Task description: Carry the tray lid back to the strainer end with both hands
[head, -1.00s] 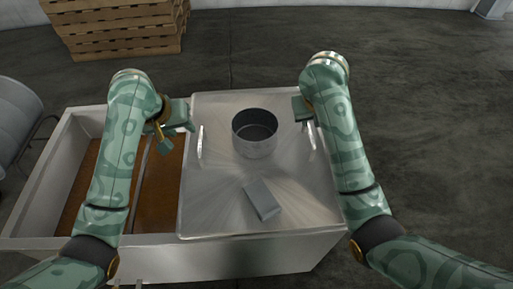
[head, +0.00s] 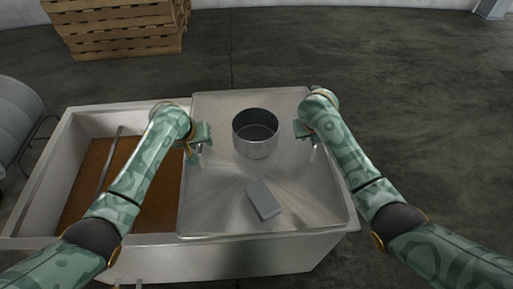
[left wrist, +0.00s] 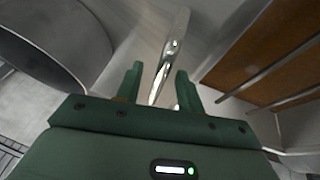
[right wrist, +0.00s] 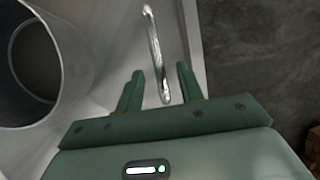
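The tray lid (head: 215,205) is a brushed metal sheet covering the right part of the tank, with an upright handle near each side. In the left wrist view the left handle (left wrist: 171,48) runs between the spread fingers of my left gripper (head: 200,143). In the right wrist view the right handle (right wrist: 153,45) runs between the spread fingers of my right gripper (head: 306,133). Both grippers are open, with gaps beside the handles. A round metal pot (head: 256,147) and a grey block (head: 262,200) rest on the lid. I cannot tell which part is the strainer.
The tank (head: 50,180) is open on the left, showing a brown surface (head: 90,190) and a thin bar (head: 110,160). A grey drum (head: 18,125) stands at the far left. Wooden pallets (head: 120,30) are stacked behind. The floor at right is clear.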

